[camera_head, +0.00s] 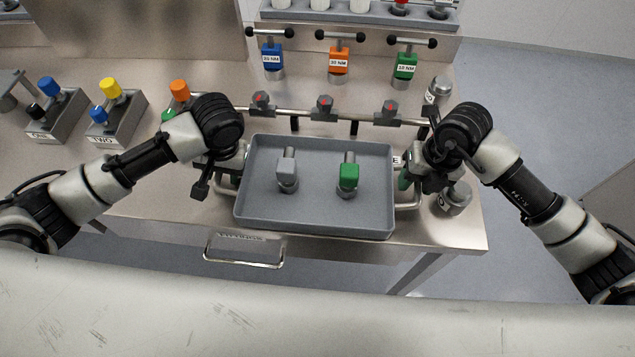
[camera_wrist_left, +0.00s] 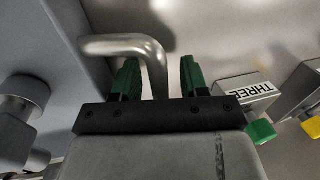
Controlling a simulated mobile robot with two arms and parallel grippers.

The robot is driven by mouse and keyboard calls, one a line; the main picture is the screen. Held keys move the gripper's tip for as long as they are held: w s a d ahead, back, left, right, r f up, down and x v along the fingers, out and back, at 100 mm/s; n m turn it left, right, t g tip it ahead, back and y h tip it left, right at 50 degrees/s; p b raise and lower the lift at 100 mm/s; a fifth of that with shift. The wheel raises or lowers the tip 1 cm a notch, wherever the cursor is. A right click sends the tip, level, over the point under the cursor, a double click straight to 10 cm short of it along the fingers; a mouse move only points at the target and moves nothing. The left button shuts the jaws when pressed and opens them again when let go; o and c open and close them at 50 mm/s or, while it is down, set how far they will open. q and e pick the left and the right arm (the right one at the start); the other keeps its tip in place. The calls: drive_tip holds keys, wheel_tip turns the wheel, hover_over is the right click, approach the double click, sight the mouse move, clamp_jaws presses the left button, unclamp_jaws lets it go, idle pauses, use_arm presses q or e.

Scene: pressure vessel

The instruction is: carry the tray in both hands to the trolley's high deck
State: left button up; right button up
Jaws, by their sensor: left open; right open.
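The grey tray (camera_head: 318,213) sits on the steel worktop with a bar handle at each side. On it stand a grey-topped fitting (camera_head: 287,172) and a green-topped fitting (camera_head: 348,178). My left gripper (camera_head: 228,180) is at the tray's left handle. In the left wrist view its green fingers are apart, with the bent metal handle (camera_wrist_left: 157,62) between them, not clamped. My right gripper (camera_head: 405,180) is at the right handle (camera_head: 410,197), its fingers partly hidden by its wrist. I cannot make out the trolley's high deck.
Behind the tray runs a rail with several dark red-marked clamps (camera_head: 325,103). Beyond stand blue, orange and green torque tools (camera_head: 339,62). Blocks with coloured knobs (camera_head: 115,110) are at the left. A metal handle (camera_head: 245,252) juts from the worktop's front edge. Bare floor (camera_head: 540,110) lies at the right.

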use_arm(q)
clamp_jaws()
use_arm(e)
clamp_jaws()
use_arm(q)
drive_tip(key=shift+w+r, duration=0.1)
use_arm(e)
drive_tip(key=shift+w+r, duration=0.1)
drive_tip(key=shift+r, duration=0.05)
